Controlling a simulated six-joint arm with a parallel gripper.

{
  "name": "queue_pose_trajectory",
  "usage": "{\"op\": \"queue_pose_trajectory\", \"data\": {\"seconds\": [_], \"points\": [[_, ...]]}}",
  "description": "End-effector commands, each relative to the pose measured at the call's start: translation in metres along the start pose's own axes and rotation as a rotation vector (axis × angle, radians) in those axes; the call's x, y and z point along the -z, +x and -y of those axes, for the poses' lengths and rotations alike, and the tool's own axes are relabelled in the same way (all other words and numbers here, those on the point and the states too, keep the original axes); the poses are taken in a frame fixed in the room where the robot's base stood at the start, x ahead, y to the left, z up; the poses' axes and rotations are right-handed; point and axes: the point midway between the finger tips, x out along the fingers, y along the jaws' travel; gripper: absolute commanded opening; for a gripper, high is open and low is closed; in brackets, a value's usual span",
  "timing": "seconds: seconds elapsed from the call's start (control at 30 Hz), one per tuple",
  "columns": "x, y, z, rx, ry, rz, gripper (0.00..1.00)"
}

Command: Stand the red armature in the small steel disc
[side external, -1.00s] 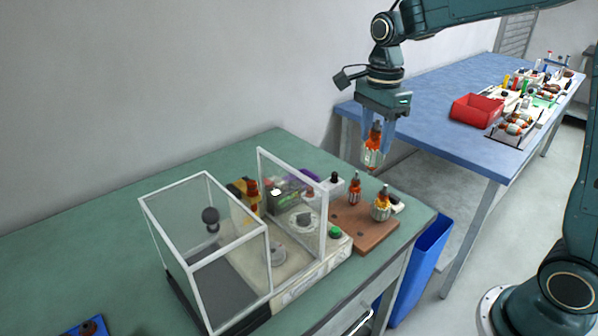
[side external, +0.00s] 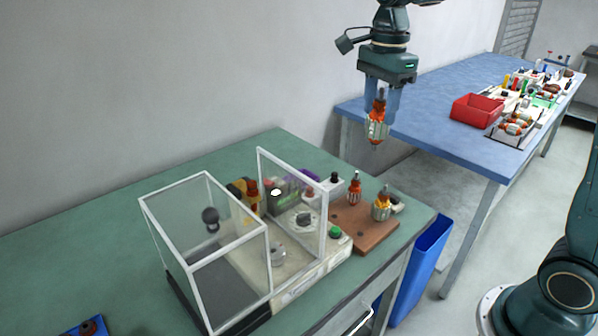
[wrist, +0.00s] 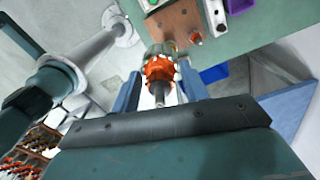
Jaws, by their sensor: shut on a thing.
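The red armature (side external: 376,128) is in my gripper (side external: 382,108), upright with its shaft pointing down, high above the gap between the green and blue tables. The fingers are shut on it, and the wrist view also shows the armature (wrist: 160,72) between them. A small steel disc (side external: 275,256) seems to sit on the winding machine's pale base, partly behind the clear guard. A second round steel fitting (side external: 304,220) sits farther back on that base. I cannot tell for sure which one is the task's disc.
The winding machine has clear framed guards (side external: 205,250). A wooden board (side external: 367,238) beside it holds two upright armatures, one orange-red (side external: 354,190) and one yellow-orange (side external: 381,206). A blue bin (side external: 418,265) stands below the table edge.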

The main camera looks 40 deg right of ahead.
Motion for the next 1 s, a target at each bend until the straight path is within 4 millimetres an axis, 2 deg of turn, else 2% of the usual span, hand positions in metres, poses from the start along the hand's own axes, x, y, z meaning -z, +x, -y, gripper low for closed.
{"op": "queue_pose_trajectory", "data": {"seconds": [0.1,0.3,0.57,0.9,1.0], "points": [[0.0,-0.024,0.001,0.005,0.0,0.001,0.11],[-0.002,-0.051,0.001,0.002,-0.005,0.0,0.11],[-0.053,-0.05,0.014,-0.001,-0.098,0.0,0.11],[-0.149,-0.051,0.018,-0.001,-0.257,0.0,0.11],[-0.171,-0.05,0.016,-0.001,-0.29,0.0,0.11]]}}
